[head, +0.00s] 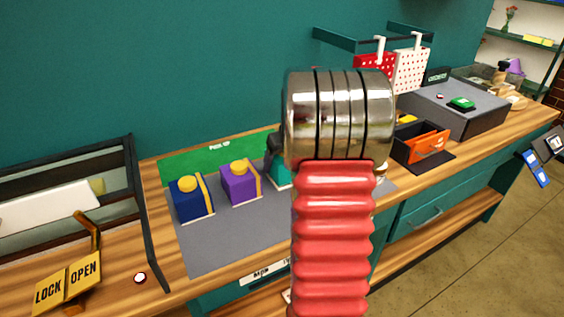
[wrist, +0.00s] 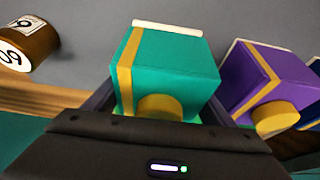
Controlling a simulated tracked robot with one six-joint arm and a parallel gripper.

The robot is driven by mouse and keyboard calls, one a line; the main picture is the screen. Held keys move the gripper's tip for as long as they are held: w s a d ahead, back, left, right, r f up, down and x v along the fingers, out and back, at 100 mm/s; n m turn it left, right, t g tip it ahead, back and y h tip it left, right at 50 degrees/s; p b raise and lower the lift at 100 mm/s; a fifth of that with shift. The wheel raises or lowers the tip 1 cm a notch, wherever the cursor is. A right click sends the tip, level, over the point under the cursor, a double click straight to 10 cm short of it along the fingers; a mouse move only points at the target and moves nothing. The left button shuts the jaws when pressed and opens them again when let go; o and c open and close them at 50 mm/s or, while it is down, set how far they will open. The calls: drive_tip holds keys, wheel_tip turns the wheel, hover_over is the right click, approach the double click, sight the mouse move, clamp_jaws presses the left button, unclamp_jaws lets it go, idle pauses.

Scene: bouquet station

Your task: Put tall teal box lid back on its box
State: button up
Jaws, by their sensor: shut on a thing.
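The tall teal box with its lid (wrist: 165,75) has a yellow stripe and a round yellow knob (wrist: 160,107). In the wrist view it sits between the two dark fingers of my gripper (wrist: 160,96), which is shut on it at the knob end. A cream edge (wrist: 168,28) shows at its far end. I cannot make out a seam between lid and box. In the head view only a strip of teal (head: 281,173) shows below my dark gripper (head: 273,149); my arm hides the rest.
A purple box (head: 238,184) stands close beside it and a blue box (head: 190,199) further left, both on the grey mat (head: 235,228). In the wrist view a brown numbered cylinder (wrist: 28,45) lies at upper left. LOCK/OPEN sign (head: 68,280) stands at front left.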

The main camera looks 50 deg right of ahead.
drive_tip(key=o, duration=1.1)
drive_tip(key=shift+r, duration=4)
